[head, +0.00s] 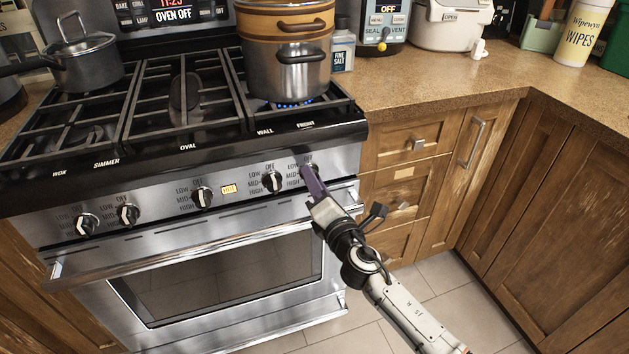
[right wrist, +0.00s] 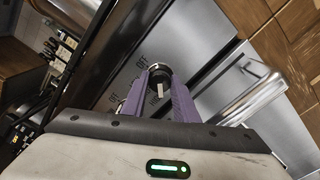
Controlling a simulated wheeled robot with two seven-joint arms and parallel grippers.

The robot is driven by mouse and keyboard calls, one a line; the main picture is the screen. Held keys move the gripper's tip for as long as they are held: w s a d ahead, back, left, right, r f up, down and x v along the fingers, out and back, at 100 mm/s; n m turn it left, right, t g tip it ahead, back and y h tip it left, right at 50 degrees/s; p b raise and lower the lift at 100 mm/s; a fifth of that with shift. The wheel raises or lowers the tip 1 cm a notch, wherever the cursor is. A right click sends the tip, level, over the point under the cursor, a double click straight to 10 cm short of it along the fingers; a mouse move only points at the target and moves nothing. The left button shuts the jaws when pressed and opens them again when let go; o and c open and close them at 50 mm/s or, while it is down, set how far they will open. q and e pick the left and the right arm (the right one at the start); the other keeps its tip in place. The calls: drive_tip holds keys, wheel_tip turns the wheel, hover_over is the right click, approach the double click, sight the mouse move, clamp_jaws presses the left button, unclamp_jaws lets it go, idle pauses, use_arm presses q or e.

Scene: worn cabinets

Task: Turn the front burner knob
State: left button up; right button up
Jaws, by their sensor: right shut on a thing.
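The front burner knob (right wrist: 159,78) is the rightmost knob on the stove's steel front panel. It is round and black with a light pointer bar, and shows between the purple fingers in the right wrist view. My right gripper (head: 309,175) is shut on this knob, with one finger on each side; the gripper (right wrist: 163,95) hides most of the knob in the head view. Blue flames (head: 292,103) show under the large pot (head: 288,55) at the burner behind the "FRONT" label. My left gripper is not in view.
Several other knobs, among them the neighbouring one (head: 272,182), line the panel to the left. The oven door handle (head: 200,242) runs just below the gripper. Wooden drawers (head: 405,190) stand close to the right. A lidded saucepan (head: 88,62) sits at the left.

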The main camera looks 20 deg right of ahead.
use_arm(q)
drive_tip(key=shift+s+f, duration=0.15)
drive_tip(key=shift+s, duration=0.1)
use_arm(e)
drive_tip(key=o, duration=1.1)
drive_tip(key=shift+c, duration=0.2)
drive_tip(key=shift+s, duration=0.1)
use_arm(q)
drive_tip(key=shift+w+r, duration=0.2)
use_arm(e)
drive_tip(key=s, duration=1)
drive_tip(key=shift+d, duration=0.15)
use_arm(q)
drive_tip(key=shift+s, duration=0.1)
use_arm(e)
drive_tip(key=shift+s+f, duration=0.1)
